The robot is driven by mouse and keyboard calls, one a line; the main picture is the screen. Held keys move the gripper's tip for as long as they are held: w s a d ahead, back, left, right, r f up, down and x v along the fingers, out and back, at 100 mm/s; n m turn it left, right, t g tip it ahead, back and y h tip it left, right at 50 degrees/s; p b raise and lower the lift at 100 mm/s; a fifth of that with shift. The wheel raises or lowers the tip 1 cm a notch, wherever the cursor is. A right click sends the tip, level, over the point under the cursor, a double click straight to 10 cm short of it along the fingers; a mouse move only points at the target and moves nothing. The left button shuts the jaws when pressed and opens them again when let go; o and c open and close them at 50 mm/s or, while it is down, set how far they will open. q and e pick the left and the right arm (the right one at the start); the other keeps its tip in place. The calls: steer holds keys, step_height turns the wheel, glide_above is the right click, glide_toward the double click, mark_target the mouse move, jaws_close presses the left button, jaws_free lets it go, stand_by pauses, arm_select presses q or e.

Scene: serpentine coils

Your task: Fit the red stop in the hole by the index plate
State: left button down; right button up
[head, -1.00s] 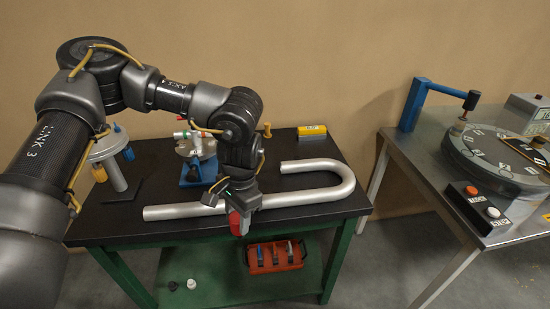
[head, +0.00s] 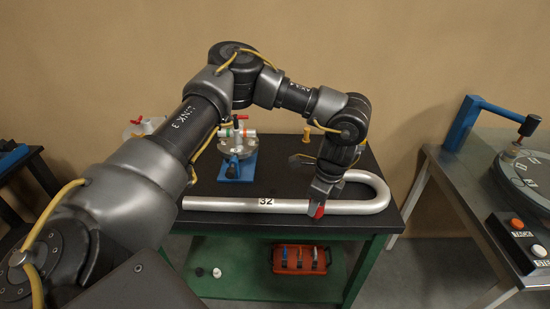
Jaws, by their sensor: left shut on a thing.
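My left gripper (head: 320,201) points down over the front of the black bench, at the front straight run of the bent silver tube (head: 232,204). It is shut on a small red piece (head: 319,211), which looks like the red stop; the jaws hide part of it. I cannot tell whether the piece touches the tube. A round plate on a blue stand (head: 238,168), with red, white and green parts on top, is behind the tube to the left. It may be the index plate; no hole can be made out. My right gripper is not in view.
A yellow peg (head: 307,135) stands at the back of the bench (head: 215,228). The lower shelf holds a red tool tray (head: 301,260). A metal table (head: 455,192) at the right carries a dial, a blue arm (head: 467,120) and a button box (head: 520,238).

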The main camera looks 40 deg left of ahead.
arm_select(q)
steer(key=w+a+f+m+t+h+p, duration=0.1)
steer(key=w+a+m, duration=0.3)
steer(key=a+m, duration=0.6)
steer(key=w+a+f+m+t+h+p, duration=0.1)
steer(key=w+a+m+p, duration=0.2)
steer(key=a+m, duration=0.8)
steer(key=shift+w+a+m+p, duration=0.2)
steer(key=shift+w+m+p, duration=0.15)
steer(key=shift+p, duration=0.3)
steer(key=shift+f, duration=0.15)
step_height(320, 180, down, 5)
steer(key=b, duration=0.4)
steer(key=shift+w+r, duration=0.1)
steer(key=shift+r, duration=0.1)
steer(key=shift+d, duration=0.1)
steer(key=shift+f, duration=0.15)
steer(key=shift+f+b, duration=0.8)
steer(key=shift+f, duration=0.6)
